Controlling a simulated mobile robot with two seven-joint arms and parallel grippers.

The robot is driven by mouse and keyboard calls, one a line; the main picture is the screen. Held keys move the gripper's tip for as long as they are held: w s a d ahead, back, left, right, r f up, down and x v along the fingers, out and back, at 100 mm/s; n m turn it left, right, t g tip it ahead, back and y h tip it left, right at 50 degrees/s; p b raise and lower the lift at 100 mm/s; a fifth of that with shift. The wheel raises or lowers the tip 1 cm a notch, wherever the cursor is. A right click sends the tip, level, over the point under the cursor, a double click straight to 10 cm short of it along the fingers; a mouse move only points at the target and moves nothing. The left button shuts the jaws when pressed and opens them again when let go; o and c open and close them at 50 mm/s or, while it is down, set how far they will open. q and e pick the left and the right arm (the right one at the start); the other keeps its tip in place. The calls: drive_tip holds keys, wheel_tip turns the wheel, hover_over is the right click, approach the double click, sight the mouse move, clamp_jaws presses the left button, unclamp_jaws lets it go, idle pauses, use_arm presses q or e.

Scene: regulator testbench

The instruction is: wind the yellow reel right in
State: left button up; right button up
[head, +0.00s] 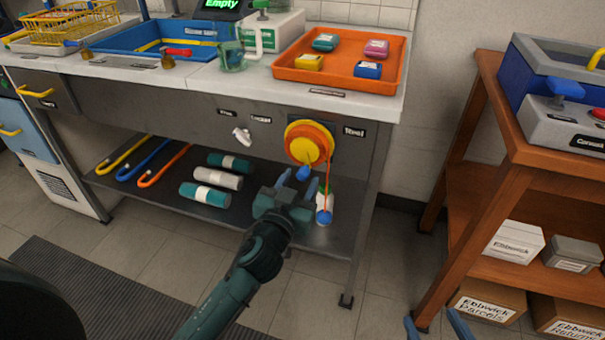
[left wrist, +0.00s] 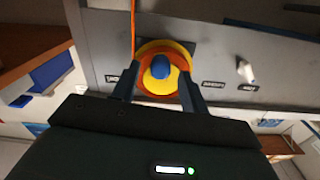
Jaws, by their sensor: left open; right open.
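The yellow reel (head: 297,149) with an orange ring is mounted on the grey front panel of the bench. A blue knob (head: 303,173) stands out from its lower part; reel (left wrist: 168,93) and knob (left wrist: 160,68) also show in the left wrist view. An orange cord (head: 328,180) hangs from the reel to a white and blue piece (head: 324,208) near the lower shelf. My left gripper (head: 297,182) is open in front of the reel, its fingers apart on either side of the knob. My right gripper (head: 436,322) is open and empty at the bottom edge.
A white tap-like handle (head: 242,135) is on the panel left of the reel. The lower shelf (head: 150,191) holds rolled cylinders and coloured hooks. An orange tray (head: 282,66) sits on the worktop above. A wooden shelf unit (head: 487,150) stands at right, with floor between.

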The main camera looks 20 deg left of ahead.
sight(304, 152)
use_arm(q)
drive_tip(key=shift+w, duration=1.4)
clamp_jaws()
